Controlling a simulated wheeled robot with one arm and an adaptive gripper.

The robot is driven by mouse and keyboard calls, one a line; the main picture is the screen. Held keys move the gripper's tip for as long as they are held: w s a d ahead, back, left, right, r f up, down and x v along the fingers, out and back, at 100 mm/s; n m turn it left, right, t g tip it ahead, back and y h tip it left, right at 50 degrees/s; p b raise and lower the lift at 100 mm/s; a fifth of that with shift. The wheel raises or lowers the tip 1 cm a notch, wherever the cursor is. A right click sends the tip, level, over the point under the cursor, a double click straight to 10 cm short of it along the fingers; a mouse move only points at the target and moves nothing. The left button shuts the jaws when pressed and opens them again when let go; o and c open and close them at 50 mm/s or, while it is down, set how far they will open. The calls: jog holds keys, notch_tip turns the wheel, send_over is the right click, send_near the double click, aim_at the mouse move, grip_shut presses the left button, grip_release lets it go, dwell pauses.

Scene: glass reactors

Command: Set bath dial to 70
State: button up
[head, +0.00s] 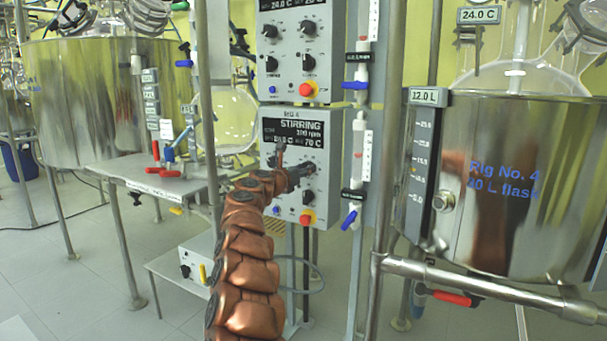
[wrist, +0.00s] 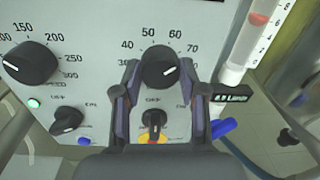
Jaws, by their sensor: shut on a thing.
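The bath dial (wrist: 160,67) is a black round knob on the grey control box, ringed by numbers including 40, 50, 60 and 70. Its white mark points right and slightly up, toward the 70 side. My gripper (wrist: 159,77) has one finger on each side of the dial and is shut on it. In the head view, my gripper (head: 300,172) is at the face of the Rig 4 control box (head: 322,205), and the arm hides part of it. The box's display (head: 293,133) reads STIRRING, 100 rpm, and a value that looks like 70 C at lower right.
A larger black knob (wrist: 30,62) and a small OFF switch (wrist: 67,121) are left of the dial. A clear flow tube (wrist: 247,40) with a blue valve handle (wrist: 224,128) stands close on the right.

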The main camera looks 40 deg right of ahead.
jog(key=shift+f+m, duration=0.15)
jog(key=shift+m, duration=0.75)
jog(key=o, duration=1.1)
jog(key=shift+o, duration=0.2)
jog(key=v, duration=0.7)
jog(key=shift+a, duration=0.2)
